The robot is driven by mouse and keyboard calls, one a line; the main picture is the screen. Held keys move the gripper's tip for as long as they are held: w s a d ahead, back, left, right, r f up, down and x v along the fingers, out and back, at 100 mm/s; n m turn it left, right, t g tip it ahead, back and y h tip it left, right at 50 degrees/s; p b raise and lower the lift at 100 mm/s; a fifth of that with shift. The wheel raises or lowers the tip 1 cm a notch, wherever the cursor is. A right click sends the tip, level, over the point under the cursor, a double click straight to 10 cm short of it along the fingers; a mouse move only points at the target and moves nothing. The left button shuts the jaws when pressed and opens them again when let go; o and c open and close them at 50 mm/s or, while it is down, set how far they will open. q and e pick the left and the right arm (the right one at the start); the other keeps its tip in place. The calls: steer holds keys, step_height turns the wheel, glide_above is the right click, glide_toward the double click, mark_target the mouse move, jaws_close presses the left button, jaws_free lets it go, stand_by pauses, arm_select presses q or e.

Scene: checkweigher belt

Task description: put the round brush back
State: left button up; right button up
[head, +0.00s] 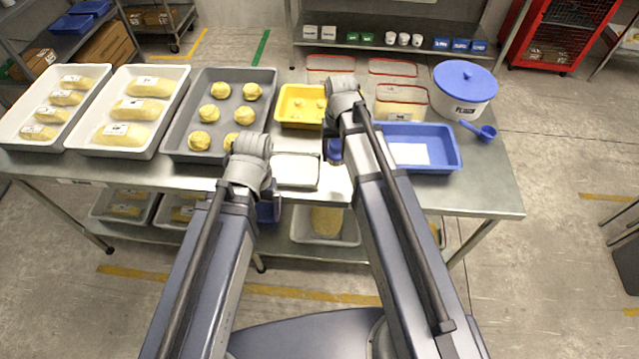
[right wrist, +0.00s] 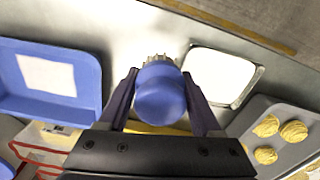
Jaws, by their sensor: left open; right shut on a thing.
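The round brush (right wrist: 160,95) has a blue rounded handle and pale bristles at its far end. In the right wrist view it sits between the two fingers of my right gripper (right wrist: 165,88), which is shut on it. In the head view my right gripper (head: 336,152) is over the table between the white square plate (head: 296,171) and the blue tray (head: 448,160), mostly hidden by its arm. The white plate also shows in the right wrist view (right wrist: 222,76). My left gripper (head: 269,208) is open at the table's front edge, partly hidden by its arm.
A grey tray (head: 224,73) of dough balls and white trays (head: 155,72) of wrapped loaves fill the left. A yellow tray (head: 297,123) is behind the plate. Red-rimmed containers (head: 401,104), a white tub (head: 464,91) and a blue scoop (head: 486,132) stand at the right.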

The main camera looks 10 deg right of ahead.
mark_target(335, 181)
steer(key=shift+d+f, duration=0.15)
steer(key=shift+f, duration=0.05)
steer(key=shift+f+b, duration=0.4)
steer(key=shift+b, duration=0.2)
step_height(335, 181, down, 9)
steer(key=b, duration=0.8)
steer(key=shift+b, duration=0.4)
steer(key=shift+f, duration=0.15)
steer(key=o, duration=1)
steer(key=shift+r, duration=0.2)
step_height(335, 181, up, 12)
steer(key=p, duration=1.2)
